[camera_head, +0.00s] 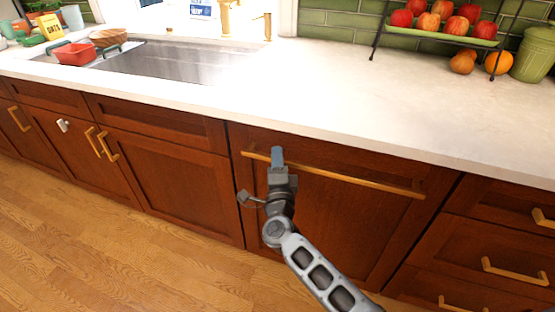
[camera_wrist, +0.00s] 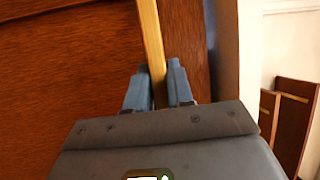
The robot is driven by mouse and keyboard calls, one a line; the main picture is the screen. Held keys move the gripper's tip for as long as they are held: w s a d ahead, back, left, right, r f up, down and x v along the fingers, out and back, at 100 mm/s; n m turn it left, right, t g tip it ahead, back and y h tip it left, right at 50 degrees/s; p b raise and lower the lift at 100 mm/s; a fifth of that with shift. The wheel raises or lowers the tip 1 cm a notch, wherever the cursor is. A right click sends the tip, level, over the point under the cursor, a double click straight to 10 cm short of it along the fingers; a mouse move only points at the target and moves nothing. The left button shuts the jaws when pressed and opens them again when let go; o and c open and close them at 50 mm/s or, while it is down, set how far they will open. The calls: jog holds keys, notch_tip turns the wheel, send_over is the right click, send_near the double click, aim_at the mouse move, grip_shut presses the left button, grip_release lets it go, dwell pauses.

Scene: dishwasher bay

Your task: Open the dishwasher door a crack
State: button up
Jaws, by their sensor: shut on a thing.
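The dishwasher door (camera_head: 335,215) is a reddish-brown wood panel under the counter, with a long brass bar handle (camera_head: 350,179) along its top. It looks flush with the neighbouring fronts in the head view, so it appears shut. My gripper (camera_head: 277,157) is at the left part of the handle. In the wrist view the blue fingers (camera_wrist: 158,88) lie on both sides of the brass bar (camera_wrist: 151,40), shut on it. The door panel (camera_wrist: 70,75) fills the left of that view. The fingers hide a short stretch of the bar.
The white counter (camera_head: 330,100) overhangs the door. A sink (camera_head: 170,62) lies to the left, and a rack of apples (camera_head: 440,35) and a green canister (camera_head: 535,55) stand at the right. Drawers (camera_head: 500,240) are right of the door. Wood floor (camera_head: 130,245) is clear at lower left.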

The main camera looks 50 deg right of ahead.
grip_shut()
jog(key=shift+a+f, duration=0.1)
jog(key=s+a+f+n+t+b, duration=0.1)
jog(key=s+a+f+b, duration=0.1)
jog(key=a, duration=0.6)
jog(key=s+a+f+n+t+h+b, duration=0.1)
jog(key=s+a+f+b, duration=0.2)
jog(key=a+b, duration=0.3)
jog(key=s+a, duration=0.1)
jog(key=a, duration=0.1)
jog(key=shift+a+t+h, duration=0.3)
jog(key=shift+a, duration=0.1)
jog(key=shift+f, duration=0.1)
jog(key=o, duration=0.6)
grip_release()
jog(key=shift+d, duration=0.1)
jog(key=shift+o, duration=0.2)
jog(key=b+v, duration=0.1)
jog(key=v, duration=0.6)
jog(key=shift+s+a, duration=0.25)
jog(key=shift+s, duration=0.05)
jog(key=shift+f, duration=0.1)
